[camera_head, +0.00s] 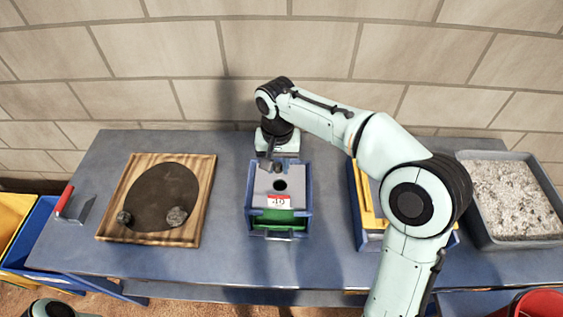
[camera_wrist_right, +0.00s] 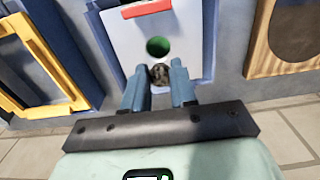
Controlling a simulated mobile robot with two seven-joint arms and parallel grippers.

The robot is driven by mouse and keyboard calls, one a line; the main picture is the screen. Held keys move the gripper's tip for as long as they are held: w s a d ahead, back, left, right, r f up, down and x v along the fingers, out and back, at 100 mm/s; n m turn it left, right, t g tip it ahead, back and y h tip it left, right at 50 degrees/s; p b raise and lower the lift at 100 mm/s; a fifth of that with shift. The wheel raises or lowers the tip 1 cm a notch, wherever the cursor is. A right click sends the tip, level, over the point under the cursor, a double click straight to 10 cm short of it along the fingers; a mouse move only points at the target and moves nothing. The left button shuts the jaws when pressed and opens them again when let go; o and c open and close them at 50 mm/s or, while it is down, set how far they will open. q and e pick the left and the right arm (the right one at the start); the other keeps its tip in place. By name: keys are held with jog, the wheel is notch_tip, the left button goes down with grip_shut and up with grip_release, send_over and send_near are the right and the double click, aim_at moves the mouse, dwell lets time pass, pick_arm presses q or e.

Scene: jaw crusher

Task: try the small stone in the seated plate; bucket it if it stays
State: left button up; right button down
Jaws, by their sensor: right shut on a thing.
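The seated plate (camera_head: 262,187) is a light grey sheet with one round hole (camera_head: 280,185) and a red-and-white label, lying in a blue box (camera_head: 252,215) at the table's middle. My right gripper (camera_wrist_right: 160,80) is shut on a small brownish stone (camera_wrist_right: 160,73). In the wrist view the stone sits just beside the green-looking hole (camera_wrist_right: 158,47), over the plate's wall-side part. I cannot tell whether it touches the plate. Two dark stones, a smaller one (camera_head: 124,217) and a larger one (camera_head: 176,216), lie on the round dark mat's front edge. My left gripper is out of view.
A wooden board (camera_head: 204,190) carries the mat. Yellow-framed plates (camera_head: 366,208) stand right of the box, partly behind my arm. A grey tray of gravel (camera_head: 476,213) is far right. A red bucket (camera_head: 540,304) is at the lower right.

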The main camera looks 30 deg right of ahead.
jog(key=shift+s+d, duration=0.15)
jog(key=shift+d, duration=0.05)
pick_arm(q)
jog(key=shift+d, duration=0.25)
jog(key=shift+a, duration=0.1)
pick_arm(e)
jog(key=shift+a, duration=0.1)
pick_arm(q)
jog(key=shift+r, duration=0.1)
pick_arm(e)
jog(key=shift+r, duration=0.1)
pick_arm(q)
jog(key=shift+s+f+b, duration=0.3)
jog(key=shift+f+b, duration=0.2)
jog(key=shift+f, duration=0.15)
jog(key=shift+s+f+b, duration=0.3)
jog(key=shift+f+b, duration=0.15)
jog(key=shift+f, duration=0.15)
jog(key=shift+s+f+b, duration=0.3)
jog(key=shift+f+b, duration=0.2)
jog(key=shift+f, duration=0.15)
pick_arm(e)
jog(key=shift+f, duration=3)
jog(key=c, duration=0.8)
grip_release()
